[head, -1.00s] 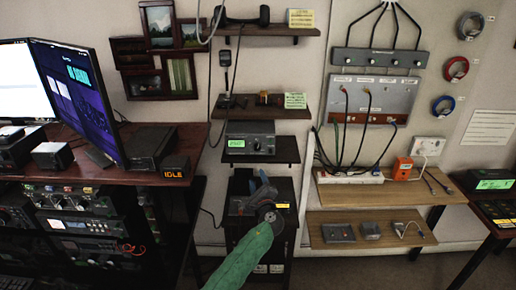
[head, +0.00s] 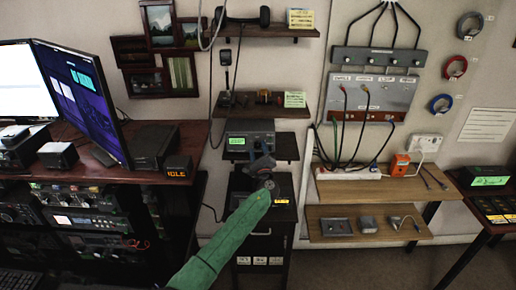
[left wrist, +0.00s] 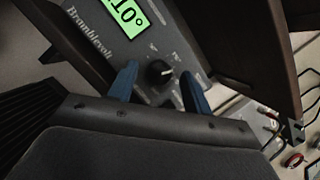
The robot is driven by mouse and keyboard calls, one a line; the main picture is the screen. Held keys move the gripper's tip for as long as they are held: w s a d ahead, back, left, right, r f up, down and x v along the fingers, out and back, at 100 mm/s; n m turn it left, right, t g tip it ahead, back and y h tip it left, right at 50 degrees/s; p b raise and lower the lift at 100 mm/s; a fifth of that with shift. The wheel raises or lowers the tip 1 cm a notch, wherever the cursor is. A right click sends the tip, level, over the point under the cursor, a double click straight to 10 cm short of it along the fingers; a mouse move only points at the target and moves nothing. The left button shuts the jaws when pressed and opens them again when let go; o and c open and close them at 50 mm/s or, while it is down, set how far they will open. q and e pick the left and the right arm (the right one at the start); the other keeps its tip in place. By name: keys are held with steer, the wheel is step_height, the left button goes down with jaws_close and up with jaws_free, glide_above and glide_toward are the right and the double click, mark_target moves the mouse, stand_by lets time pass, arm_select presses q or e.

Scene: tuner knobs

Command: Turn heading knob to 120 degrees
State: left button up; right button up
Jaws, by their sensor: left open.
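The grey heading box (head: 262,138) stands on a small dark wall shelf in the head view, with a lit green display (head: 237,141). In the left wrist view the display (left wrist: 122,14) is partly cut off and its visible end seems to read "10°". The round black heading knob (left wrist: 159,72) has a pale pointer mark and sits on the panel below the display. My left gripper (left wrist: 158,78) is open, its blue fingers on either side of the knob, with gaps visible. In the head view my left gripper (head: 261,158) covers the knob. My right gripper is not in view.
A shelf above holds a microphone (head: 226,98) and small items. A dark cabinet (head: 262,243) stands below the box. Monitors (head: 80,92) and radio gear are at left. A power strip (head: 348,173) with cables lies on a wooden shelf at right.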

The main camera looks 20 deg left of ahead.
arm_select(q)
steer(key=shift+w+a, duration=0.1)
steer(key=shift+w, duration=0.1)
steer(key=c, duration=1)
